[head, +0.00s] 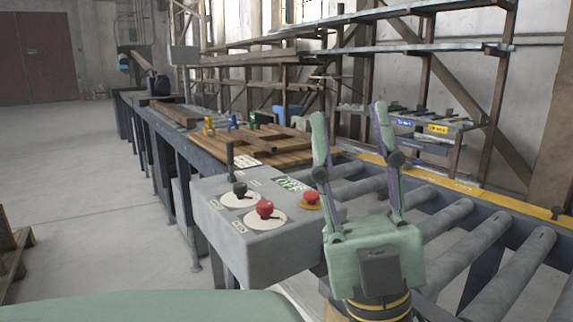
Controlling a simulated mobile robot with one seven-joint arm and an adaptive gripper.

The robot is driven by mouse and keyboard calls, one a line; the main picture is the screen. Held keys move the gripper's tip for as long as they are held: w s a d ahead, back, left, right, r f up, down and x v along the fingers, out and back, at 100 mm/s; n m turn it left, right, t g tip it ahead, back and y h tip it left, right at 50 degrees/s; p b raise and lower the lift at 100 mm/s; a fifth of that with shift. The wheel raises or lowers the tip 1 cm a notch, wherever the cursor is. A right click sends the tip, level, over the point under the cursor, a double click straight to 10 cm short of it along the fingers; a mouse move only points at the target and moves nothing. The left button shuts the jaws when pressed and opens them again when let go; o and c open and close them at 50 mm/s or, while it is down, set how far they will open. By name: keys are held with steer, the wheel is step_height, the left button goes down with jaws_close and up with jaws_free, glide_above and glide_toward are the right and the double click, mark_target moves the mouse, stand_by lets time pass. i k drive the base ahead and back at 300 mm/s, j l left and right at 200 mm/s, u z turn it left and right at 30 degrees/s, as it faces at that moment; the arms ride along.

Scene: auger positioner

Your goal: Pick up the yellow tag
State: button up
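A small yellow tag (438,129) with dark marks shows at the front edge of a low shelf at the back right. It is small, and its marks are too small to read. My gripper (350,108) points up in the right half of the head view. Its two green and purple fingers are spread wide, and nothing is between them. In the picture the yellow tag is to the right of the fingers and farther away, apart from them.
A blue tag (404,122) is left of the yellow one. A grey control box (250,240) with red and black knobs stands beside my gripper. A roller conveyor (450,220) with a yellow rail (470,187) lies before the shelves. Wooden boards (260,150) lie on the bench.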

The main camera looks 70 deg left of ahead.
mark_target(209, 120)
steer(key=k+j+u, duration=0.1)
steer(key=j, duration=0.25)
steer(key=k+j+u, duration=0.1)
steer(key=k+j, duration=0.15)
steer(key=j, duration=0.15)
steer(key=k+j+u, duration=0.1)
steer(key=j, duration=0.3)
steer(key=j+u, duration=0.3)
steer(key=j, duration=0.9)
steer(key=i+j+u, duration=0.15)
steer(key=j, duration=0.25)
steer(key=i+j+u, duration=0.1)
steer(key=i+j, duration=0.15)
steer(key=j, duration=0.15)
steer(key=i+j+u, duration=0.15)
steer(key=j, duration=0.25)
steer(key=i+u, duration=0.1)
steer(key=u, duration=0.95)
